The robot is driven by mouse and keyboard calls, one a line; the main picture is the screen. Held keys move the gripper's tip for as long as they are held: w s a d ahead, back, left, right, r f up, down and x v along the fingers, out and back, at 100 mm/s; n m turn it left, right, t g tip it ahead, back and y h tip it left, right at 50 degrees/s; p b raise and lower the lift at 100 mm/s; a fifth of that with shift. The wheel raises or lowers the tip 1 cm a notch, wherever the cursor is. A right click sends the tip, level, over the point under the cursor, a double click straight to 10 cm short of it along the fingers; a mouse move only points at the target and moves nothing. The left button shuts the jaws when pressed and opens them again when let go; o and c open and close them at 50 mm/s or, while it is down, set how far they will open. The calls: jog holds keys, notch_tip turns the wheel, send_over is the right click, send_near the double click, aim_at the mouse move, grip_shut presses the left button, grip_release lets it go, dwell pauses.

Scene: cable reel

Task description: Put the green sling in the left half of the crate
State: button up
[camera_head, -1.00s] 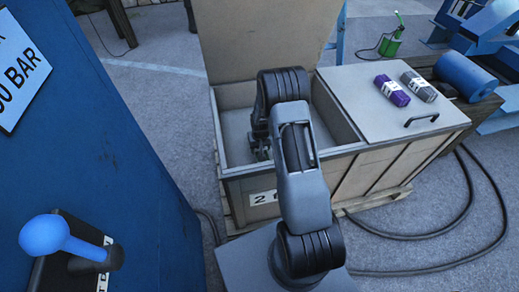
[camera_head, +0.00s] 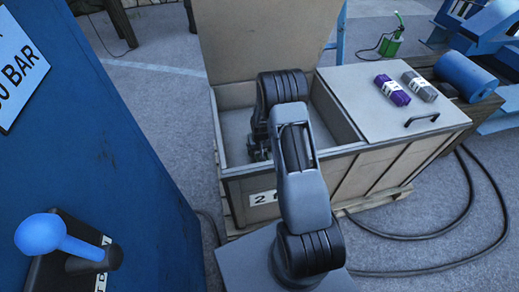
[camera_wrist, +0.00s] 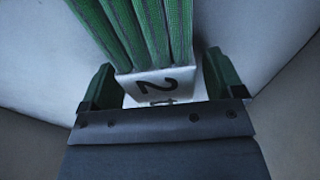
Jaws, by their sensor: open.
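The green sling (camera_wrist: 140,30) is a folded bundle with a white label marked 2. In the wrist view it lies against a pale surface inside the crate, its labelled end between my fingers. My gripper (camera_wrist: 160,78) is open, with one finger on each side of the label and a gap visible at each side. In the head view my gripper (camera_head: 258,150) is down inside the open left half of the crate (camera_head: 232,170). My arm hides most of that compartment and the sling there.
The crate's left lid (camera_head: 265,40) stands raised behind the opening. The right lid (camera_head: 360,100) is closed, with a purple sling (camera_head: 393,90) and a grey sling (camera_head: 419,86) on it. A blue cabinet (camera_head: 90,150) with a blue-knobbed lever (camera_head: 45,236) stands at left. A hose (camera_head: 430,235) lies at right.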

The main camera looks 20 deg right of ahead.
jog(key=s+a+r+p, duration=0.1)
jog(key=s+a+r, duration=0.25)
jog(key=r, duration=0.85)
jog(key=s+a+r+p, duration=0.15)
jog(key=s+r, duration=0.25)
jog(key=r, duration=0.8)
jog(key=s+a+r+n, duration=0.1)
jog(key=s+a+r, duration=0.1)
jog(key=s+r, duration=0.2)
jog(key=s+a+r+n+t, duration=0.1)
jog(key=s+a+r, duration=0.2)
jog(key=s, duration=0.7)
jog(key=shift+a+r+t+b, duration=0.3)
jog(key=shift+r+b, duration=0.05)
jog(key=shift+b, duration=0.1)
jog(key=shift+w, duration=0.1)
